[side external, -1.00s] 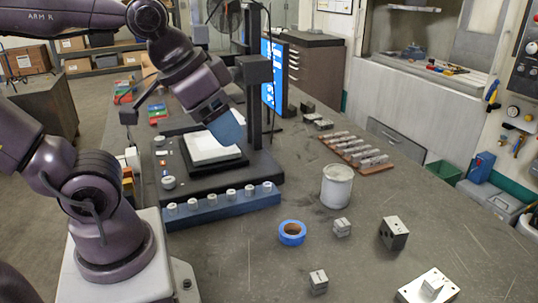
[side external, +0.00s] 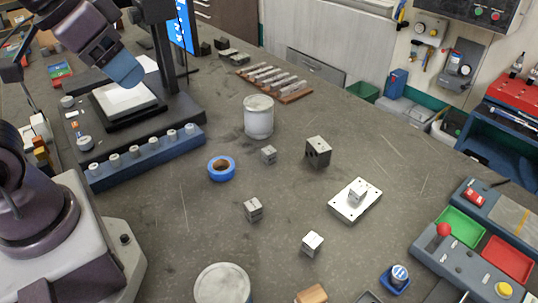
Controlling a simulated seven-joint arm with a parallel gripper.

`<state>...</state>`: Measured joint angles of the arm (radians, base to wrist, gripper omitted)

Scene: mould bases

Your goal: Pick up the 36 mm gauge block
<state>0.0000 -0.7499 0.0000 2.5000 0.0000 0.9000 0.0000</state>
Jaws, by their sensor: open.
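Several small grey metal blocks lie on the bench. One block (side external: 268,155) is right of the blue tape roll, a second block (side external: 253,210) is nearer, and a third block (side external: 312,243) is nearer still. Another small block (side external: 357,191) sits on a pale drilled plate (side external: 343,208). Any size marks are too small to read, so I cannot tell which is the 36 mm gauge block. My gripper (side external: 127,72) is at upper left, above the black stand with a white pad (side external: 125,99), far from these blocks. It is open, with nothing visible in it.
A larger dark block with holes (side external: 318,152), a white canister (side external: 259,118) and a blue tape roll (side external: 221,169) stand mid-bench. A blue rail with knobs (side external: 147,157) is at left. A wooden rack of bars (side external: 274,83) lies behind. Coloured bins (side external: 460,227) are at right.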

